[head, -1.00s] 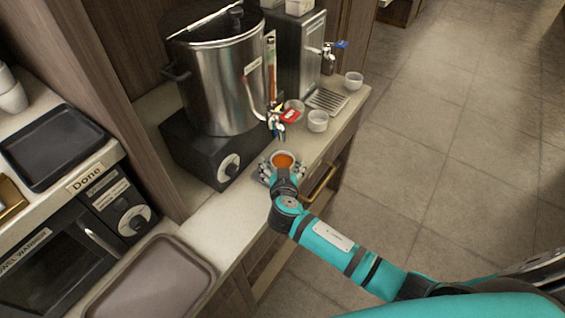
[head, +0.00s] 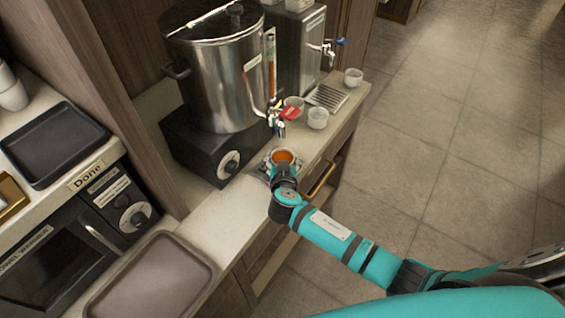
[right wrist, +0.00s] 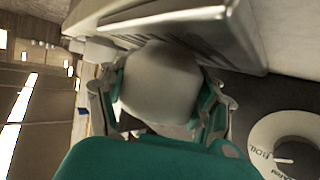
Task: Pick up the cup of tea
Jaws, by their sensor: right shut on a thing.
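The cup of tea (head: 283,156) is a small white cup with orange-brown tea in it. It is upright under the tap of the big steel urn, over a small metal drip grate on the counter. My right gripper (head: 281,166) is shut on it, with a finger on either side. In the right wrist view the cup (right wrist: 160,85) fills the space between the fingers. I cannot tell whether its base touches the grate. My left gripper is not in view.
The steel urn (head: 222,85) stands on a black base with a dial (head: 229,162). White cups (head: 318,118) stand right of it near a second dispenser (head: 298,50). A brown tray (head: 152,285) lies at the front left. The counter between tray and urn is clear.

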